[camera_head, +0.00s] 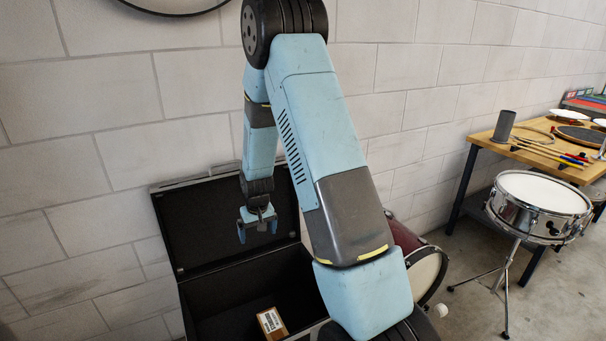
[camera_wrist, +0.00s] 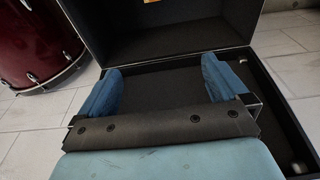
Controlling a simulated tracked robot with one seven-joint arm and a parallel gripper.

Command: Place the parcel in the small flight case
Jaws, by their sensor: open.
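The small flight case (camera_head: 192,296) is black and stands open on the floor by the wall, its lid (camera_head: 222,222) raised against the wall side. The parcel (camera_head: 271,322), a small brown box with a white label, lies inside the case. My gripper (camera_head: 258,233) is open and empty, above the case and in front of the raised lid, apart from the parcel. In the wrist view my gripper (camera_wrist: 162,86) has its two blue fingers spread over the black case (camera_wrist: 270,95). A small orange-brown patch shows at the top edge there, perhaps the parcel.
A dark red drum (camera_head: 418,262) stands right of the case, partly behind my arm; it also shows in the wrist view (camera_wrist: 40,45). A snare drum (camera_head: 540,205) on a stand and a wooden bench (camera_head: 500,150) with sticks are farther right. Floor between them is clear.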

